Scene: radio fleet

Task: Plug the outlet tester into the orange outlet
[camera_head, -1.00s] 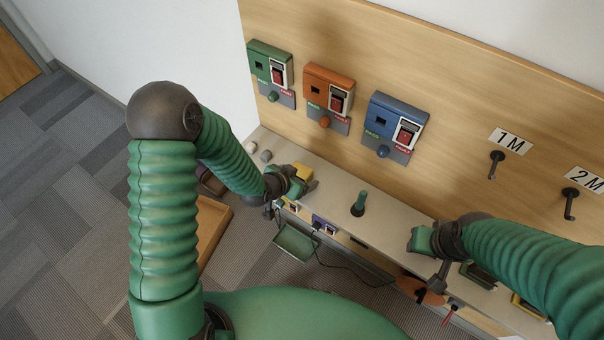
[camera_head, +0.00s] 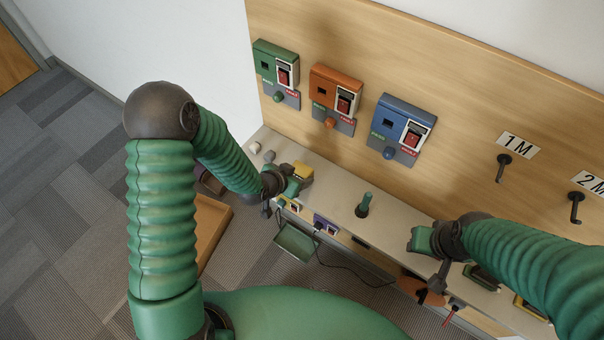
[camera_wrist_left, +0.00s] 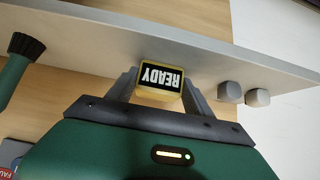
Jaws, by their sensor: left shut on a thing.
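The outlet tester is a yellow block (camera_head: 303,171) in the jaws of my left gripper (camera_head: 298,179). In the left wrist view my gripper (camera_wrist_left: 158,88) is shut on the tester, whose black "READY" screen (camera_wrist_left: 161,78) appears upside down. The tester is above the shelf, away from the wall outlets. The orange outlet (camera_head: 334,83) is on the wooden panel between the green and blue ones, with a dark square socket, a red switch and an orange knob below. My right gripper (camera_head: 416,240) is over the shelf at right; its jaws are unclear.
A green outlet (camera_head: 274,58) and a blue outlet (camera_head: 405,112) flank the orange one. Hooks (camera_head: 503,163) are on the panel at right. Small grey knobs (camera_wrist_left: 231,92) sit near the shelf's end.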

